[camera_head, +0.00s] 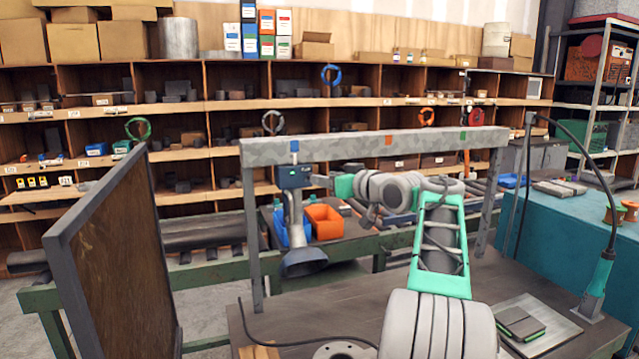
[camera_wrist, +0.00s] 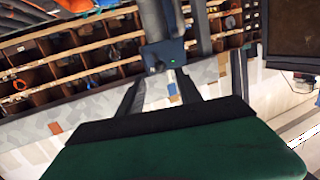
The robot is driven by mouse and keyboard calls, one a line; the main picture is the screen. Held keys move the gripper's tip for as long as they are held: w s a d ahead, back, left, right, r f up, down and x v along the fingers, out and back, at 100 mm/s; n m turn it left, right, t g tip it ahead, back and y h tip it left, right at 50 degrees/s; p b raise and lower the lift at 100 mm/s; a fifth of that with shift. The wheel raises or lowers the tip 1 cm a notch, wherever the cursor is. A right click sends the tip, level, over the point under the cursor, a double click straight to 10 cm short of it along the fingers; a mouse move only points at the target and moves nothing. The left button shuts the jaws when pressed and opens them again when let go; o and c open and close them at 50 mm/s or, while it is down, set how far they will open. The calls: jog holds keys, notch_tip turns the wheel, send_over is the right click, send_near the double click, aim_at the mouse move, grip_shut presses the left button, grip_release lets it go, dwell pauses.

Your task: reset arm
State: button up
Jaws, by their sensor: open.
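My arm (camera_head: 440,245) reaches from the bottom of the head view toward the grey overhead frame. My gripper (camera_wrist: 158,80) is open in the wrist view, with two dark fingers ahead of its green body. I see nothing held between them. A dark box-shaped device (camera_head: 293,177) with a grey funnel (camera_head: 305,262) hangs from the frame's beam (camera_head: 375,145). The device (camera_wrist: 165,57) also shows just beyond the fingertips, in a picture that looks upside down. In the head view the gripper is close to the device's right side; I cannot tell whether they touch.
A round flange (camera_head: 341,351) lies on the workbench (camera_head: 300,330), partly cut off below. A plate with a dark block (camera_head: 520,322) lies at right, near a curved lamp-like stand (camera_head: 597,285). A brown panel (camera_head: 120,260) stands at left. Orange (camera_head: 325,221) and blue bins are behind the frame.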

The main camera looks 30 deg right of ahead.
dwell(0.3)
jog(key=s+a+f+g, duration=0.3)
jog(key=a+f, duration=0.5)
jog(key=a, duration=0.4)
jog(key=s+a+f+g, duration=0.25)
jog(key=a+f, duration=0.55)
jog(key=a, duration=0.4)
jog(key=s+a+f+g, duration=0.3)
jog(key=s+a+f, duration=0.2)
jog(key=s+f, duration=0.3)
jog(key=s+a+f+g, duration=0.4)
jog(key=s+f, duration=0.5)
jog(key=s, duration=0.5)
jog(key=shift+s+a, duration=0.35)
jog(key=shift+a, duration=0.35)
jog(key=shift+c, duration=0.3)
